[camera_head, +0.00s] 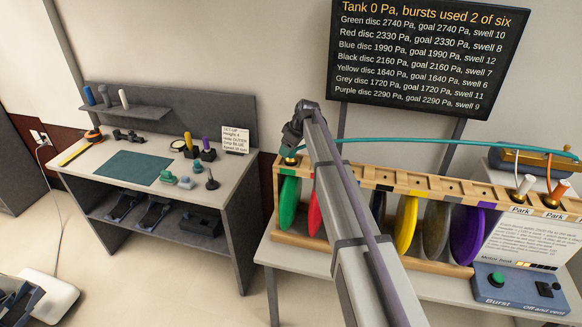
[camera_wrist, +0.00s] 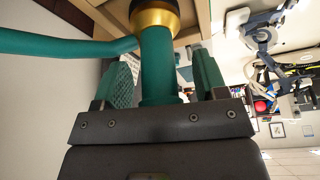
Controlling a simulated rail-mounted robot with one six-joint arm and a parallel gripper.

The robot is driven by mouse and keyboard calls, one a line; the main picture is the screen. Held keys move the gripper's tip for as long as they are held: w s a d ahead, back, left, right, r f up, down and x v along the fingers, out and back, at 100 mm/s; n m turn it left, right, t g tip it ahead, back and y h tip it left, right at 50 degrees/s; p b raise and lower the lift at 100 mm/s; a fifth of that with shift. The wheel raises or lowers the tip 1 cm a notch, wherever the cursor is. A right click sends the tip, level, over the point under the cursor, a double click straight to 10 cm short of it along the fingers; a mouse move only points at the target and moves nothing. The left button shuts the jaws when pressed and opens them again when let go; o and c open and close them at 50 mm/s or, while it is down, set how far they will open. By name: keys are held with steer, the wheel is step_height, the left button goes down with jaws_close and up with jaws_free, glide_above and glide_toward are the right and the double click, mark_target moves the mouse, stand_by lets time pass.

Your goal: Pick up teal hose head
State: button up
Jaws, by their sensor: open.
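The teal hose head (camera_wrist: 158,65) stands upright between my gripper's two green finger pads in the wrist view, with a brass collar (camera_wrist: 153,17) at its far end. My gripper (camera_wrist: 160,76) is open around it, with a visible gap on each side. The teal hose (camera_wrist: 60,44) leaves the head to the left there. In the head view the hose head's brass end (camera_head: 290,161) sits at the rack's left end, above the green disc (camera_head: 289,203). My gripper (camera_head: 290,143) is over it, small and partly hidden by my arm.
The wooden rack (camera_head: 448,187) carries several coloured discs. The teal hose (camera_head: 430,141) arcs over the rack to a brass tank (camera_head: 530,158). A workbench (camera_head: 90,158) stands left.

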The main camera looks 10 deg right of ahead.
steer(key=shift+f, duration=0.1)
jaws_close()
step_height(320, 180, up, 10)
steer(key=p, duration=1)
steer(key=shift+p, duration=0.35)
steer(key=shift+a, duration=0.1)
